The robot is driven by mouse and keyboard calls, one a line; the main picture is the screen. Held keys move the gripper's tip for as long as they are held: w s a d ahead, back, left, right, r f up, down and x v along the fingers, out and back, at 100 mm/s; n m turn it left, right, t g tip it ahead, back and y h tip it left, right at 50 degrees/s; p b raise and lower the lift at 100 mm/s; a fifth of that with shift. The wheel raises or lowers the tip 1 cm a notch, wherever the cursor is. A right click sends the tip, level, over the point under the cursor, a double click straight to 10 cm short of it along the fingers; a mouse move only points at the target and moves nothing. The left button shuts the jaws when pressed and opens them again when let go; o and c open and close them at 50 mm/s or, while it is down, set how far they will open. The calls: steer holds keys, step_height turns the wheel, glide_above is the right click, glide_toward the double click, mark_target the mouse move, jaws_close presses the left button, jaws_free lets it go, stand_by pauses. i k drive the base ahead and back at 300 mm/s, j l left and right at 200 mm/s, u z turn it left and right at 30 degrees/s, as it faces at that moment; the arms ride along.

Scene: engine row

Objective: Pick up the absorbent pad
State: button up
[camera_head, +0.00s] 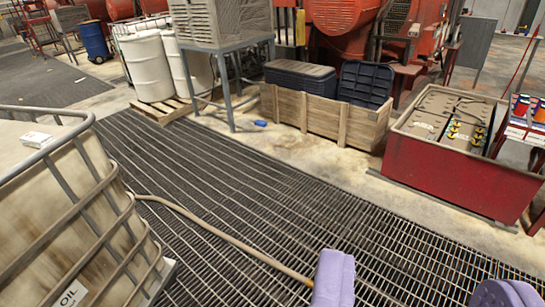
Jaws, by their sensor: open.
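I cannot make out for certain which thing is the absorbent pad. A small white flat item (38,139) with faint marks lies on top of the caged oil tank (75,215) at the left. A small blue item (261,123) lies on the floor near the legs of a metal stand; it is too small to identify. My gripper (420,286) shows as two purple fingers at the bottom right, spread wide apart with nothing between them. It is over the floor grating, far from both items.
Floor grating (270,205) fills the middle, with a hose (220,235) across it. White drums (150,65), a metal stand (232,88), a wooden crate (350,125) and a red bin (455,170) line the back. Cans (522,105) stand at the right edge.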

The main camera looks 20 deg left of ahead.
mark_target(39, 140)
steer(key=i+j+u, duration=0.25)
steer(key=i+u, duration=0.15)
steer(key=i, duration=0.2)
steer(key=i+u, duration=0.35)
steer(key=i, duration=0.25)
steer(key=i+u, duration=0.4)
steer(key=i, duration=0.2)
steer(key=i+l+u, duration=0.4)
steer(key=i, duration=0.2)
steer(key=i+u, duration=0.45)
steer(key=i+l+u, duration=0.2)
steer(key=i+u, duration=0.2)
steer(key=i, duration=0.15)
steer(key=i+l+u, duration=0.45)
steer(key=i+j, duration=0.05)
steer(key=j, duration=0.05)
